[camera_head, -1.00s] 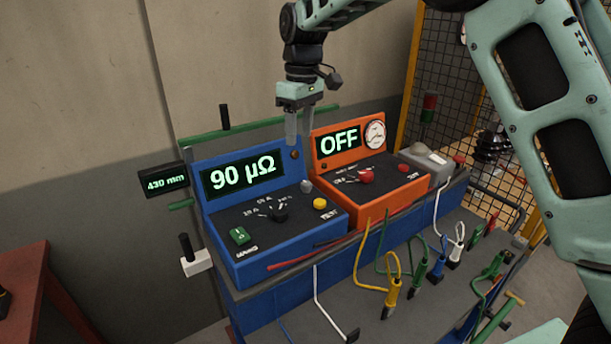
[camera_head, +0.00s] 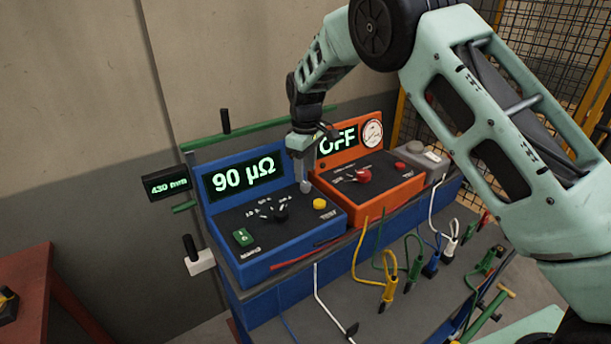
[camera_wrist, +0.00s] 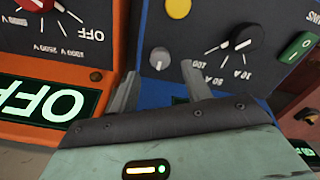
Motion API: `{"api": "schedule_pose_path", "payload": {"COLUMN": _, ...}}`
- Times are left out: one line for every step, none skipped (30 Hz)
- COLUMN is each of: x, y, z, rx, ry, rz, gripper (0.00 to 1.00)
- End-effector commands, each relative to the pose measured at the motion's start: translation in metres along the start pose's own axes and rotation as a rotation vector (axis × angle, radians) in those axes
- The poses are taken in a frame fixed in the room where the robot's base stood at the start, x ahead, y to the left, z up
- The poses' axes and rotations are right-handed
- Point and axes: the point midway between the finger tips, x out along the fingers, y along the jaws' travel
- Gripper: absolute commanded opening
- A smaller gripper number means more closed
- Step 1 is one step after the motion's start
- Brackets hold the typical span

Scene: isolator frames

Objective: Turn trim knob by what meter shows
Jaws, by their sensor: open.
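The blue meter (camera_head: 285,236) has a lit display (camera_head: 243,178) reading "90 µΩ". The small grey trim knob (camera_head: 305,187) sits at the upper right of its sloping panel; it also shows in the wrist view (camera_wrist: 160,58). My gripper (camera_head: 301,166) points down just above the knob. In the wrist view my gripper (camera_wrist: 161,72) is open, with one finger on each side of the knob and visible gaps to both. I cannot tell the exact height of the fingertips above the panel.
A black selector dial (camera_head: 281,214), a yellow button (camera_head: 320,203) and a green switch (camera_head: 243,236) share the panel. The orange instrument (camera_head: 375,194), reading "OFF", stands close on the right. Cable clamps hang in front. A small display (camera_head: 167,186) reads "430 mm".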

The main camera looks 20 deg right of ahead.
Motion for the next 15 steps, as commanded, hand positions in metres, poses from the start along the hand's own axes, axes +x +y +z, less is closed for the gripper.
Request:
{"api": "schedule_pose_path", "payload": {"x": 0.008, "y": 0.000, "z": 0.001, "rx": 0.000, "ry": -0.005, "rz": -0.002, "gripper": 0.48}}
{"api": "schedule_pose_path", "payload": {"x": 0.013, "y": 0.000, "z": 0.001, "rx": 0.000, "ry": -0.004, "rz": -0.001, "gripper": 0.48}}
{"api": "schedule_pose_path", "payload": {"x": 0.019, "y": 0.000, "z": 0.001, "rx": 0.001, "ry": -0.004, "rz": -0.001, "gripper": 0.48}}
{"api": "schedule_pose_path", "payload": {"x": 0.024, "y": 0.000, "z": 0.001, "rx": 0.001, "ry": -0.003, "rz": -0.001, "gripper": 0.48}}
{"api": "schedule_pose_path", "payload": {"x": 0.027, "y": 0.000, "z": 0.000, "rx": 0.001, "ry": -0.002, "rz": -0.001, "gripper": 0.48}}
{"api": "schedule_pose_path", "payload": {"x": 0.032, "y": 0.000, "z": 0.000, "rx": 0.001, "ry": -0.003, "rz": -0.001, "gripper": 0.48}}
{"api": "schedule_pose_path", "payload": {"x": 0.035, "y": 0.000, "z": 0.000, "rx": 0.000, "ry": -0.002, "rz": 0.000, "gripper": 0.48}}
{"api": "schedule_pose_path", "payload": {"x": 0.038, "y": 0.000, "z": 0.000, "rx": 0.000, "ry": -0.002, "rz": 0.000, "gripper": 0.48}}
{"api": "schedule_pose_path", "payload": {"x": 0.041, "y": 0.000, "z": 0.000, "rx": 0.000, "ry": -0.001, "rz": 0.000, "gripper": 0.48}}
{"api": "schedule_pose_path", "payload": {"x": 0.043, "y": 0.000, "z": 0.000, "rx": 0.000, "ry": -0.001, "rz": 0.000, "gripper": 0.48}}
{"api": "schedule_pose_path", "payload": {"x": 0.044, "y": 0.000, "z": 0.000, "rx": 0.000, "ry": -0.001, "rz": 0.000, "gripper": 0.48}}
{"api": "schedule_pose_path", "payload": {"x": 0.045, "y": 0.000, "z": 0.000, "rx": 0.000, "ry": 0.000, "rz": 0.000, "gripper": 0.48}}
{"api": "schedule_pose_path", "payload": {"x": 0.046, "y": 0.000, "z": 0.000, "rx": 0.000, "ry": 0.000, "rz": 0.000, "gripper": 0.48}}
{"api": "schedule_pose_path", "payload": {"x": 0.047, "y": 0.000, "z": 0.000, "rx": 0.000, "ry": 0.000, "rz": 0.000, "gripper": 0.48}}
{"api": "schedule_pose_path", "payload": {"x": 0.047, "y": 0.000, "z": 0.000, "rx": 0.000, "ry": 0.000, "rz": 0.000, "gripper": 0.48}}
